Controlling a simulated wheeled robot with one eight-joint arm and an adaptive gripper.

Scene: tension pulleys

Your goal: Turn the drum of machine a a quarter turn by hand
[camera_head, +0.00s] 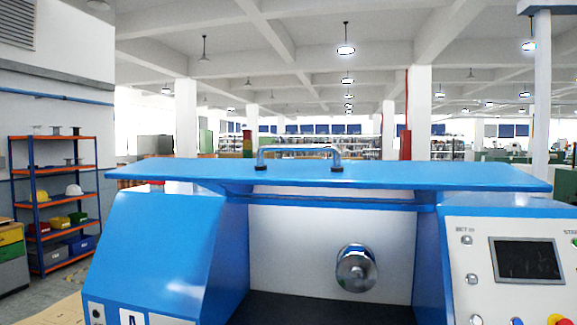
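The blue machine (165,245) fills the front of the head camera view. A partly cut-off letter A sign (133,317) is on its lower left front. A round shiny metal drum or hub (356,268) sticks out from the white back panel inside the machine's recess. The blue cover (400,173) with a grey handle (298,152) is above the recess, which is open at the front. My gripper is not in view.
A control panel (480,295) with a dark screen (526,260) and buttons is on the machine's right. An orange and blue shelf (60,168) with bins and helmets stands at the left. Pillars and more shelving stand behind. Some floor shows at left.

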